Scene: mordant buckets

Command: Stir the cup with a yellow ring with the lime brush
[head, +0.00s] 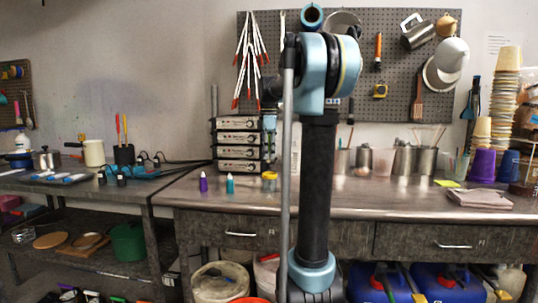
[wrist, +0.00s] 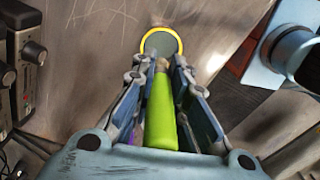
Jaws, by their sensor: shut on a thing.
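The cup with a yellow ring (wrist: 174,37) stands on the metal bench, seen from above in the wrist view. In the head view the small yellow-rimmed cup (head: 269,184) is on the bench, below my gripper. My gripper (wrist: 160,70) is shut on the lime brush (wrist: 160,112), which lies between the fingers and points toward the cup. The brush's brownish tip overlaps the cup's near rim in the wrist view. I cannot tell whether the tip is inside the cup or above it. In the head view the brush is not clearly visible.
A stack of grey instruments (head: 240,147) stands close left of my gripper; it also shows in the wrist view (wrist: 22,62). A purple bottle (head: 203,184) and a teal bottle (head: 230,184) stand left of the cup. Metal containers (head: 403,160) stand further right. The bench front (head: 380,190) is clear.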

